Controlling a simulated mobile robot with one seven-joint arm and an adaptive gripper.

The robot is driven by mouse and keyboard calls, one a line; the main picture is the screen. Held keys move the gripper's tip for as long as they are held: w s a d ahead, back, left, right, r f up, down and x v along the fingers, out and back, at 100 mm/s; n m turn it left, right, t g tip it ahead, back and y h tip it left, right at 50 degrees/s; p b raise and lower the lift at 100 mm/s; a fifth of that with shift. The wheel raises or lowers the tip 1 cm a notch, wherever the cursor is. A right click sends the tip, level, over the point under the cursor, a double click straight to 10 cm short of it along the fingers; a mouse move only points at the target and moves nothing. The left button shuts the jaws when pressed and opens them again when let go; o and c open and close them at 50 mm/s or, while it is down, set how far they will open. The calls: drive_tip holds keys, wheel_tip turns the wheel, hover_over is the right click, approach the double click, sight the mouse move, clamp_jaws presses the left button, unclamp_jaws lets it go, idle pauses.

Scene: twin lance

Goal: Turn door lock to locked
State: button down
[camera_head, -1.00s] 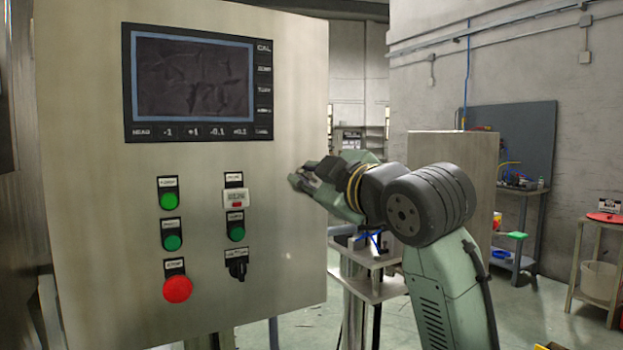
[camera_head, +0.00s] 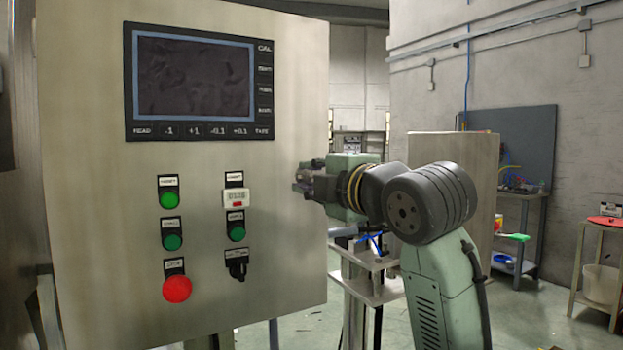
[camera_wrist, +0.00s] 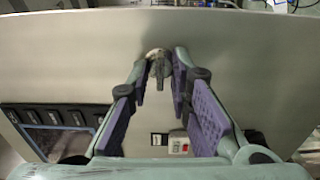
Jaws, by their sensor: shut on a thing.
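The door lock (camera_wrist: 158,66), a small grey turn knob with a pale round base, is on the metal cabinet door and sits between my fingertips in the wrist view. My gripper (camera_wrist: 163,68) is shut on its knob, one purple-padded finger on each side. In the head view my gripper (camera_head: 302,178) reaches from the right to the right part of the cabinet door (camera_head: 110,240). There the lock is hidden by the fingers, so I cannot tell its exact angle.
On the door, left of my gripper, are a dark screen (camera_head: 193,78), green buttons (camera_head: 168,199), a red button (camera_head: 177,289) and a black selector switch (camera_head: 237,268). A metal stand (camera_head: 365,285) is under my arm. A side table (camera_head: 600,255) stands far right.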

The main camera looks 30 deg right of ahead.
idle(0.4)
drive_tip(key=c, duration=1.8)
unclamp_jaws()
drive_tip(key=s, duration=1.2)
drive_tip(key=shift+a, duration=0.35)
